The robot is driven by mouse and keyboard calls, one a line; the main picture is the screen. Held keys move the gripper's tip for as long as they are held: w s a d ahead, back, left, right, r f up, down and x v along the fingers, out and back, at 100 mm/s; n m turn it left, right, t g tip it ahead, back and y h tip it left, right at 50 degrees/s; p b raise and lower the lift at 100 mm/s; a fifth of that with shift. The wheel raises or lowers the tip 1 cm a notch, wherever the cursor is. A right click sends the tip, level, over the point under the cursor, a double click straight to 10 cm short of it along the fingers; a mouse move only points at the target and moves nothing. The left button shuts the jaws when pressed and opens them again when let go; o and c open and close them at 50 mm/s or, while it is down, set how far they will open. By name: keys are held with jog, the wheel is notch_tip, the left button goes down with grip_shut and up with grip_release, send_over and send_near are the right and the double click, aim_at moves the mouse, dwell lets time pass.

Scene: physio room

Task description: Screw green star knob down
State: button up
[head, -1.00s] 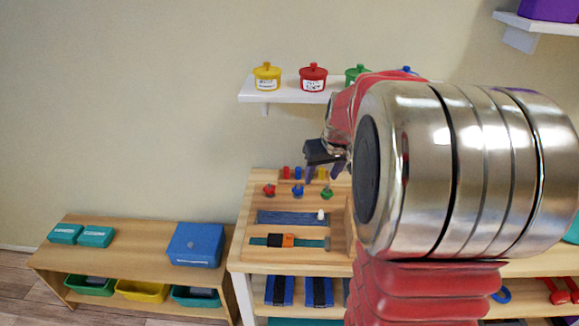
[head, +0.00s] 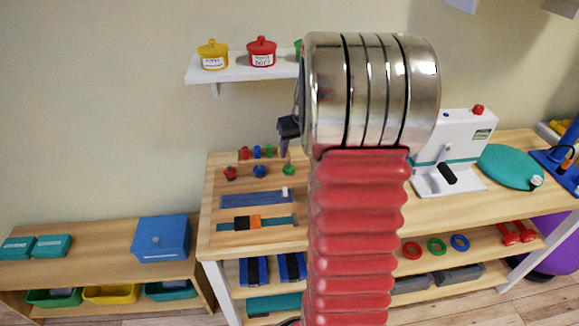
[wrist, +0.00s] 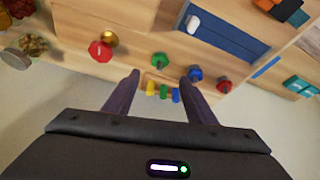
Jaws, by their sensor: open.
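My gripper (wrist: 159,76) is open and empty. In the head view my gripper (head: 285,150) is partly hidden by my arm, just above the green knob. Whether the knob is fully seated cannot be told.
Small coloured pegs (wrist: 163,92) stand close behind the knobs, under my fingers. A blue sliding strip (head: 256,197) lies in front. A white device (head: 450,150) stands right.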

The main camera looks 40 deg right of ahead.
aim_at(289, 168)
jog(key=x, duration=1.2)
jog(key=shift+w+f, duration=0.1)
jog(key=shift+f, duration=0.1)
jog(key=c, duration=1.1)
